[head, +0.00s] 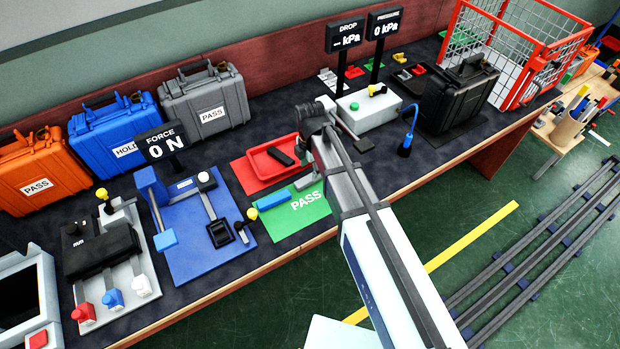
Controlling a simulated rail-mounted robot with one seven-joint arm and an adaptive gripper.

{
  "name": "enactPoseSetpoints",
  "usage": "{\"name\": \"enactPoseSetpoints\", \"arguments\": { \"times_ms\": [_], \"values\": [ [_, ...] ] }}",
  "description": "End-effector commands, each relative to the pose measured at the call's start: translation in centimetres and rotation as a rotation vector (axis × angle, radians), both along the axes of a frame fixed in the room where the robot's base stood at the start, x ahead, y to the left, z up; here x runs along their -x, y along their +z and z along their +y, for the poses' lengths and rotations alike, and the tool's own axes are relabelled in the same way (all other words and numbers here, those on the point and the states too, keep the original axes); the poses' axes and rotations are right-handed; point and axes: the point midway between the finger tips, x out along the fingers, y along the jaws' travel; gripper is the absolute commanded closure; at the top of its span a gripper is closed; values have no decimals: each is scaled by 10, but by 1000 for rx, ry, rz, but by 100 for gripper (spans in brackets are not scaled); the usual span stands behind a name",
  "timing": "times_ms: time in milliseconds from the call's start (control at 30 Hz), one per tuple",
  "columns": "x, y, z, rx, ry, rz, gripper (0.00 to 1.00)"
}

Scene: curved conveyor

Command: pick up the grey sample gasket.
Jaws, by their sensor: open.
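My gripper (312,118) is the dark end of my arm, over the bench between the red tray and the white pressure unit. It looks empty, but its fingers are small and partly hidden by my arm. I cannot clearly make out a grey sample gasket. A dark square frame-like part (220,233) lies on the blue force fixture (192,262), left of and nearer than my gripper. A black oblong piece (281,156) lies in the red tray (259,164), left of and below my gripper in the picture.
A green PASS mat (311,205) holds a blue block (273,199). Several cases line the back, including a grey one (205,103). A red wire cage (510,60) stands far right.

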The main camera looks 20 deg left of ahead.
Motion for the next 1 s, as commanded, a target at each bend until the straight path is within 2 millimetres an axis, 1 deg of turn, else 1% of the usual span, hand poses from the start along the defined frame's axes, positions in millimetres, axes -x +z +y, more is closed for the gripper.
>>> {"name": "enactPoseSetpoints", "arguments": {
  "times_ms": [133,300,433,633,667,700,767,800,833,1000],
  "values": [
    [6,-15,-1,2,0,3,40],
    [5,-32,-1,2,-1,1,40],
    [5,-38,-1,0,-1,0,40],
    [5,-38,-1,0,-1,0,40],
    [5,-38,-1,0,-1,0,43],
    [5,-38,-1,0,-1,0,57],
    [5,-38,-1,0,-1,0,79],
    [5,-38,-1,0,-1,0,93],
    [5,-38,-1,0,-1,0,100],
    [5,-38,-1,0,-1,0,100]
  ]
}}
